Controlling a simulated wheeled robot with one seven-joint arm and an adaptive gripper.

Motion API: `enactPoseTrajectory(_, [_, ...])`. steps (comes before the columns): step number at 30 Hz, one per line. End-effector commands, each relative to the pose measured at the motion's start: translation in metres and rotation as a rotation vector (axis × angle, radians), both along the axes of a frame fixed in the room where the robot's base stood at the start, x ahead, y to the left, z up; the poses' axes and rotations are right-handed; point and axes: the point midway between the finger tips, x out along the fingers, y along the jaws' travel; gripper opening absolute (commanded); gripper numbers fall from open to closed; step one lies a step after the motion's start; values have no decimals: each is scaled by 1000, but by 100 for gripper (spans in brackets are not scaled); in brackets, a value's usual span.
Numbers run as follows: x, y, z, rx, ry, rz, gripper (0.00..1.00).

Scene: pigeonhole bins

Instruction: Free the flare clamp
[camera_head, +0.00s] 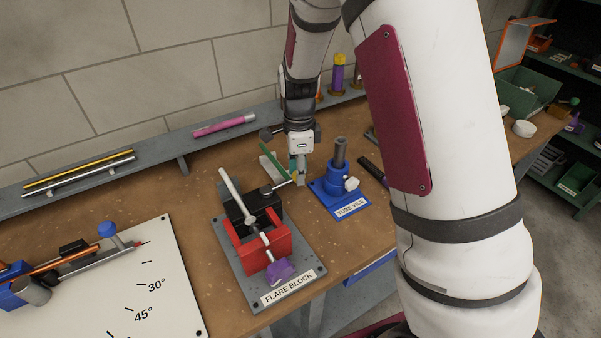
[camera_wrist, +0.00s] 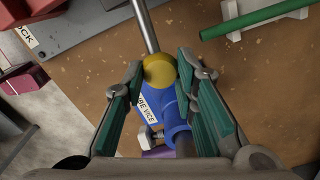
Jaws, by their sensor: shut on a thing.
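The flare block is a red clamp body (camera_head: 278,244) with a black block (camera_head: 250,205) behind it, on a grey plate (camera_head: 308,256) labelled FLARE BLOCK. A purple knob (camera_head: 280,271) sits at its front, and a pale bar (camera_head: 236,194) leans up from it. A thin metal rod (camera_head: 283,184) runs from the block toward my gripper (camera_head: 299,175). In the wrist view, the rod (camera_wrist: 146,27) ends in a yellow ball (camera_wrist: 160,71). My gripper (camera_wrist: 162,78) is shut on this ball, one green-padded finger on each side. The fingers hide the ball in the head view.
The blue tube vice (camera_head: 334,188) stands close right of my gripper, holding an upright grey tube (camera_head: 340,152). A green rod (camera_head: 277,163) on a pale stand is just left of the gripper. An angle board (camera_head: 150,285) lies left. Bare bench lies behind the flare block.

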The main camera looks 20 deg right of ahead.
Motion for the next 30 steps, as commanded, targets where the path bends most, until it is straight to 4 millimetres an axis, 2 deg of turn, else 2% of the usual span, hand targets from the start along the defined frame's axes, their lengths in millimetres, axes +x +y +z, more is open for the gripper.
enactPoseTrajectory(7, [1, 1, 0, 1, -2, 3, 0])
enactPoseTrajectory(8, [1, 1, 0, 2, -2, 3, 28])
enactPoseTrajectory(10, [1, 1, 0, 1, -2, 3, 44])
enactPoseTrajectory(11, [1, 1, 0, 1, -2, 3, 46])
enactPoseTrajectory(22, [1, 1, 5, 0, -3, 2, 46])
enactPoseTrajectory(26, [1, 1, 21, 1, -5, 2, 46])
enactPoseTrajectory(30, [2, 1, 50, 0, -8, 4, 46])
